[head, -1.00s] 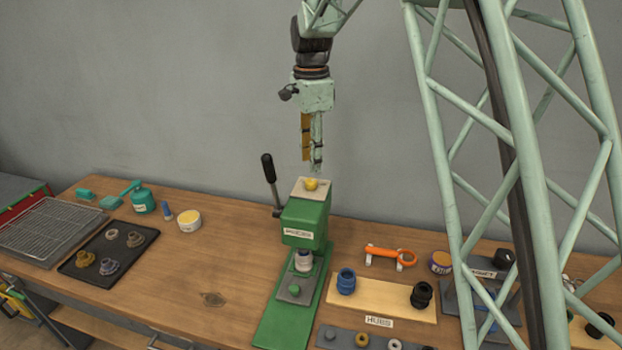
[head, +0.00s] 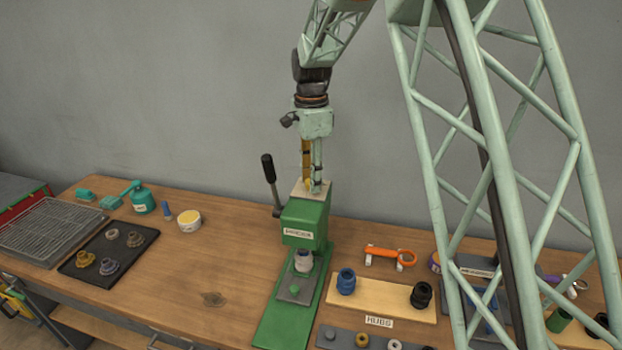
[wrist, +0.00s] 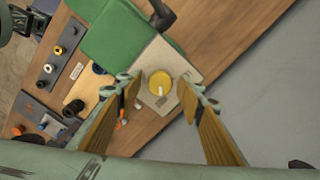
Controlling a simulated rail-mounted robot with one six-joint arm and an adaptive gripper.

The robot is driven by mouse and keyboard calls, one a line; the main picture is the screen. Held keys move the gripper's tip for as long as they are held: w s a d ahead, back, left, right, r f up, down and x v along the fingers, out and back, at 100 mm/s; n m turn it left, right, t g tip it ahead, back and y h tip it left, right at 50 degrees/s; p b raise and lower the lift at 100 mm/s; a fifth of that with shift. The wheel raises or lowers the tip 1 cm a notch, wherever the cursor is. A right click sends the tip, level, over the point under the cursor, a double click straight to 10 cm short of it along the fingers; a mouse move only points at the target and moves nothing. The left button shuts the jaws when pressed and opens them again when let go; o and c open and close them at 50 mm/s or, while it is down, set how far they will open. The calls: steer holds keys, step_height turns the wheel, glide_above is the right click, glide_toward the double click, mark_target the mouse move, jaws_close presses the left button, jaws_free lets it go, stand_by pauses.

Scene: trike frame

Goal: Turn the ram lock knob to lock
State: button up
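The ram lock knob (wrist: 160,83) is a small yellow round knob with a white mark. It sits on the pale top plate (wrist: 148,58) of the green press (head: 304,222). In the wrist view my gripper (wrist: 158,93) points down with its fingers apart, one on each side of the knob, with gaps showing. In the head view my gripper (head: 312,188) is low at the press top, and its fingers mostly hide the knob. I cannot tell how far the fingertips reach down beside it.
The press's black-handled lever (head: 269,168) rises at its left, close to my gripper. A hub tray (head: 390,299) and an orange tool (head: 390,254) lie to the right. A dark tray (head: 133,262) and a yellow tin (head: 189,220) are left. The wall behind is bare.

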steer(key=shift+c, duration=0.7)
steer(key=c, duration=0.7)
steer(key=shift+n, duration=0.4)
steer(key=n, duration=0.6)
steer(key=shift+n, duration=0.4)
steer(key=n, duration=0.5)
steer(key=shift+n, duration=2.7)
